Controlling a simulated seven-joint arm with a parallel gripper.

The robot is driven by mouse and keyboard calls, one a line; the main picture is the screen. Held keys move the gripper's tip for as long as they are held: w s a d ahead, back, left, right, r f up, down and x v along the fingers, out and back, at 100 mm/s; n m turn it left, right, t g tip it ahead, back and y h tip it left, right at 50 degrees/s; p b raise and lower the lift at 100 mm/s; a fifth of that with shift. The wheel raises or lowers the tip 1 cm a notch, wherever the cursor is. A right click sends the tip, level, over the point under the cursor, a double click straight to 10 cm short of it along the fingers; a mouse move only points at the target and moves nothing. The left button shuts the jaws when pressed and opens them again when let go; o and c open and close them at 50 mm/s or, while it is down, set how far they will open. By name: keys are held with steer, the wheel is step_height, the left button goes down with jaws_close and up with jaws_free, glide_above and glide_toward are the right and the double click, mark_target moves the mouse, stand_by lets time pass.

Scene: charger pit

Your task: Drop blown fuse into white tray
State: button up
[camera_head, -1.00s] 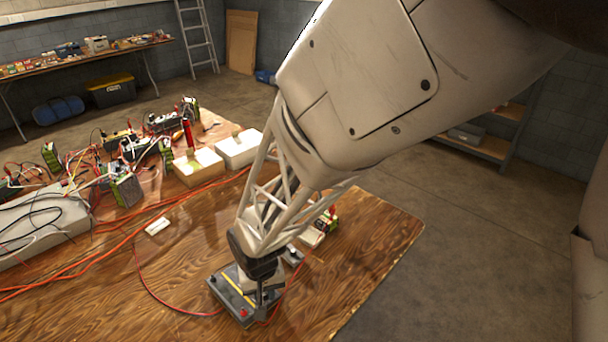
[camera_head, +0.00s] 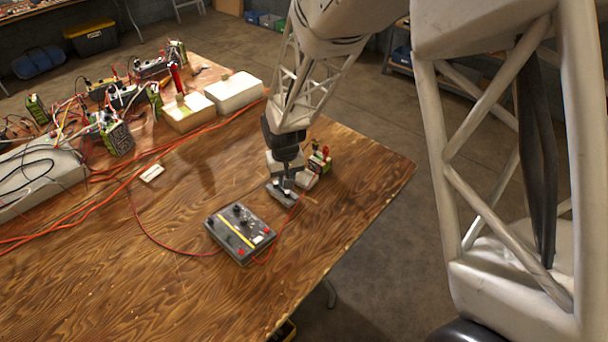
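My gripper (camera_head: 287,183) points down at a small grey block (camera_head: 282,194) on the wooden table, behind a dark grey box (camera_head: 240,232). Its fingers are small and dark, and I cannot tell whether they are open or hold anything. The box has black knobs, red parts and a yellow stripe. A pale, low tray-like piece (camera_head: 306,180) is partly hidden behind the gripper; I cannot tell if it is the white tray. I cannot make out a blown fuse.
A green battery-like block with red and black terminals (camera_head: 320,160) stands just right of the gripper. Red wires run across the table (camera_head: 150,275) and around the dark box. A small white piece (camera_head: 152,173) lies at left. Cluttered electronics fill the far left. The front of the table is clear.

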glide_above(310, 180)
steer(key=f, duration=0.1)
steer(key=shift+f, duration=0.15)
steer(key=shift+f, duration=0.1)
steer(key=shift+f, duration=2.9)
steer(key=o, duration=0.8)
step_height(310, 180, up, 8)
